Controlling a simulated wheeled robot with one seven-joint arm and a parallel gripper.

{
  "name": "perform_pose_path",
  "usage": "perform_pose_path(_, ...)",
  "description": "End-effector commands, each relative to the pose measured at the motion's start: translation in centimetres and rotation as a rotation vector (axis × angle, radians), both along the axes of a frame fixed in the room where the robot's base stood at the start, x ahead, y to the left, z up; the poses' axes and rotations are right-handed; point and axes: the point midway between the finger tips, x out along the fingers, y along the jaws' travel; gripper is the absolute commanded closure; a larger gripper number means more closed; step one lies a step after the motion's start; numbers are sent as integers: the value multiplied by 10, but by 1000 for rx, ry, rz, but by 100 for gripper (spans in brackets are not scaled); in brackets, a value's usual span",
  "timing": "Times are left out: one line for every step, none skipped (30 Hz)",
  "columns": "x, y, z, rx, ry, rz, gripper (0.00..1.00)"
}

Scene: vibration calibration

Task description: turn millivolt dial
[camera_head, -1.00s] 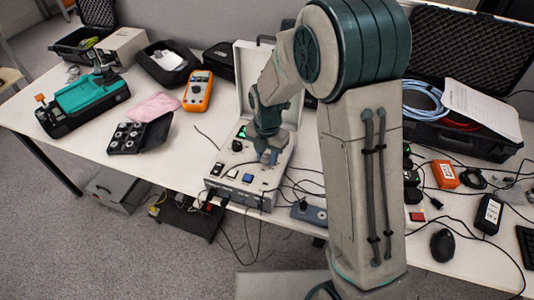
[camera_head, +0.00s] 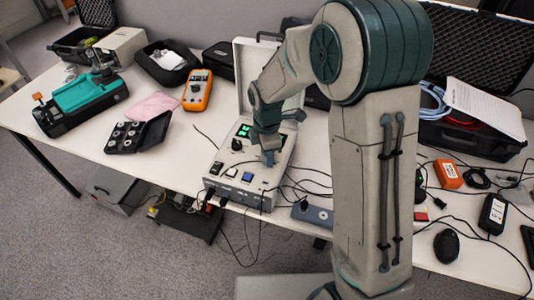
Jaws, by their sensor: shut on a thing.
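A grey calibrator box (camera_head: 229,197) with its lid raised stands at the front edge of the table. Its top panel has two green displays (camera_head: 243,130), a black knob (camera_head: 236,145) on the left, and dark and blue buttons near the front. My gripper (camera_head: 268,157) points down onto the right part of this panel. It is shut on a dial there, which the fingers hide almost wholly. I cannot read the displays or see the dial's marking.
An orange multimeter (camera_head: 198,90), a black case of round parts (camera_head: 138,134) and a teal device (camera_head: 88,95) lie left. A power strip (camera_head: 312,213) and loose cables lie just right of the box. An open black case (camera_head: 470,135) stands at the right.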

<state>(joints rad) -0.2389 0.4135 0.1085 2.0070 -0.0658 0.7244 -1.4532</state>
Motion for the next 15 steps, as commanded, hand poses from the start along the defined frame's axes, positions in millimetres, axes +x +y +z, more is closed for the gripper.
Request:
perform_pose_path(1,0,-1,-1,-1,-44,91)
perform_pose_path(0,0,0,-1,-1,-73,91)
perform_pose_path(0,0,0,-1,-1,-110,91)
perform_pose_path(0,0,-1,0,-1,-139,91)
perform_pose_path(0,0,-1,0,-1,-167,91)
perform_pose_path(0,0,-1,0,-1,-205,91)
perform_pose_path(0,0,-1,0,-1,-234,91)
perform_pose_path(0,0,-1,0,-1,-262,91)
perform_pose_path(0,0,0,0,-2,-301,91)
perform_pose_path(0,0,0,0,-2,-329,91)
perform_pose_path(1,0,0,0,-2,-357,91)
perform_pose_path(1,0,0,0,-2,-396,91)
perform_pose_path(1,0,0,0,-2,-424,91)
perform_pose_path(1,0,0,1,-3,-453,91)
perform_pose_path(1,0,0,1,-3,-491,91)
